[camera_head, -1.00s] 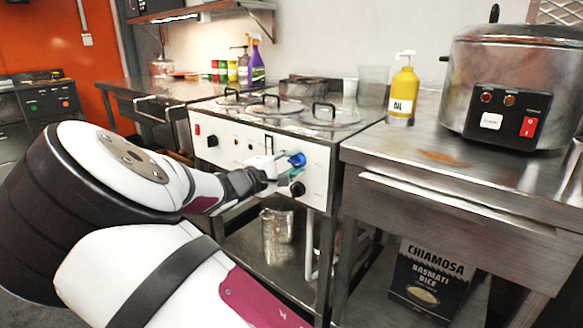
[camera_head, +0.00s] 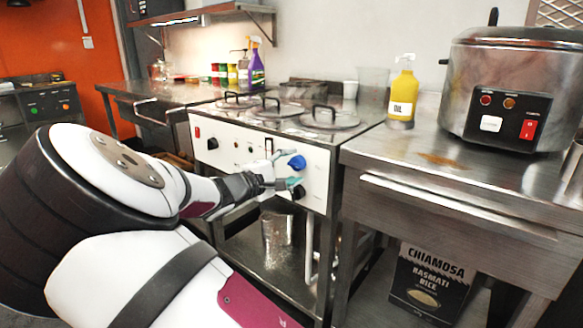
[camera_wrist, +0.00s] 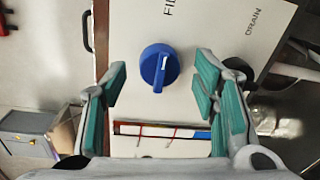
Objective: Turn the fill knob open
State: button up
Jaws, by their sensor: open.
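The fill knob is a round blue knob (camera_head: 297,162) on the white front panel (camera_head: 229,150) of the steam-table unit. In the wrist view the blue knob (camera_wrist: 158,67) shows a raised grip with a white mark near its upper end. A partly cut-off "FI" label is above it. My gripper (camera_head: 286,168) is open in front of the panel. In the wrist view my gripper (camera_wrist: 160,84) has its teal pads spread left and right of the knob, with visible gaps and no contact seen. The knob is near the fingertips; the exact depth is unclear.
A black knob (camera_head: 299,192) sits just below the blue one, close to my lower finger in the head view. A "DRAIN" label (camera_wrist: 268,18) shows at the wrist view's right. A steel counter (camera_head: 455,190) with a yellow oil bottle (camera_head: 402,97) stands right of the panel.

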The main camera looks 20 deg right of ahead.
jog(key=v, duration=1.1)
jog(key=s+d+f+m+g+y, duration=0.3)
jog(key=s+d+m+g+y, duration=0.55)
jog(key=s+d, duration=0.9)
jog(key=s+a+r+m+g+y, duration=0.1)
jog(key=s+a+y, duration=0.25)
jog(key=s, duration=1.05)
jog(key=s+a+r+g+y, duration=0.15)
jog(key=s+a, duration=0.25)
jog(key=s, duration=1)
notch_tip(320, 180, up, 32)
jog(key=t+p, duration=0.5)
jog(key=p, duration=2.5)
